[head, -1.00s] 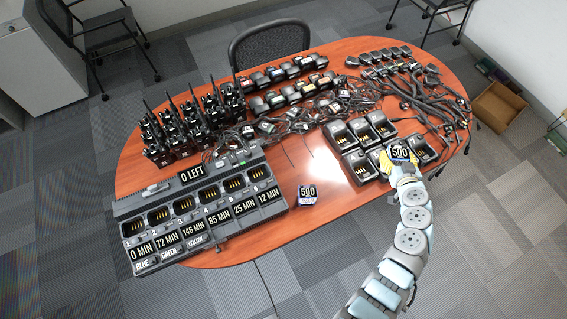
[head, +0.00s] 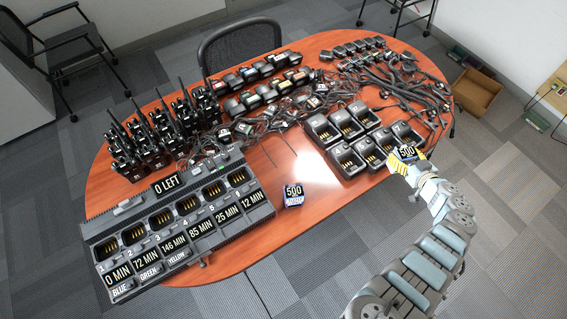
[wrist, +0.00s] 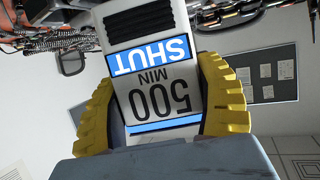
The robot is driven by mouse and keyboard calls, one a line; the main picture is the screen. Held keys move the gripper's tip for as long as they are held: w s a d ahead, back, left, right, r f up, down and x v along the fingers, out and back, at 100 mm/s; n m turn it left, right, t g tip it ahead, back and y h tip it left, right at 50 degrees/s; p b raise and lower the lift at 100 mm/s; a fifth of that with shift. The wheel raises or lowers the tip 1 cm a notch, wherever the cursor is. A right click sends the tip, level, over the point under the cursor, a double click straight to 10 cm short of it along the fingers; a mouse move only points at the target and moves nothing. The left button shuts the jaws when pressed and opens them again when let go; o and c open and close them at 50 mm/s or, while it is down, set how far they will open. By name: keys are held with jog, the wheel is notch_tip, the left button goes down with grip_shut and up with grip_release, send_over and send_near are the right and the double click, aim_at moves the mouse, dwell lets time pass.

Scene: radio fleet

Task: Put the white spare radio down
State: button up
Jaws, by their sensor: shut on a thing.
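My gripper (head: 404,159), with yellow fingers, is shut on the white spare radio (head: 408,152). It holds the radio near the right edge of the table, by the front right of the small black chargers; whether they touch is unclear. In the wrist view the radio (wrist: 154,75) is a white block between both yellow fingers (wrist: 160,105). It has black ribs and a blue band, with "SHUT" and "500 MIN" upside down. Another small block marked 500 (head: 293,195) stands on the front part of the orange-brown table (head: 262,228).
A large charger bank (head: 180,225) with several empty slots and minute labels fills the front left. Small black chargers (head: 352,160) stand at right. Black radios (head: 165,130) and tangled cables (head: 400,90) cover the back. Bare table surrounds the standing block.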

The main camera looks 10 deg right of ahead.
jog(key=shift+s+a+f+n+y+b, duration=0.1)
jog(key=shift+a+f+n+y+b, duration=0.55)
jog(key=shift+a+f+b, duration=0.35)
jog(key=w+a+f+n+g+y+b, duration=0.1)
jog(key=a+f+n+y+b, duration=0.2)
jog(key=a, duration=0.6)
jog(key=w+a+n+g+y+b, duration=0.2)
jog(key=a+y+b, duration=0.15)
jog(key=a, duration=0.55)
jog(key=s+a+r+n+g+y+b, duration=0.1)
jog(key=a+r+n+g+y+b, duration=0.15)
jog(key=a, duration=1.15)
jog(key=s+a+r+n+g+y+b, duration=0.1)
jog(key=a+r+n+g+b, duration=0.25)
jog(key=a, duration=0.95)
jog(key=w+d+f+b, duration=0.1)
jog(key=w+f+b, duration=0.8)
jog(key=w+b, duration=0.3)
jog(key=shift+w+d+b, duration=0.15)
jog(key=shift+w+b, duration=0.25)
jog(key=shift+b, duration=0.35)
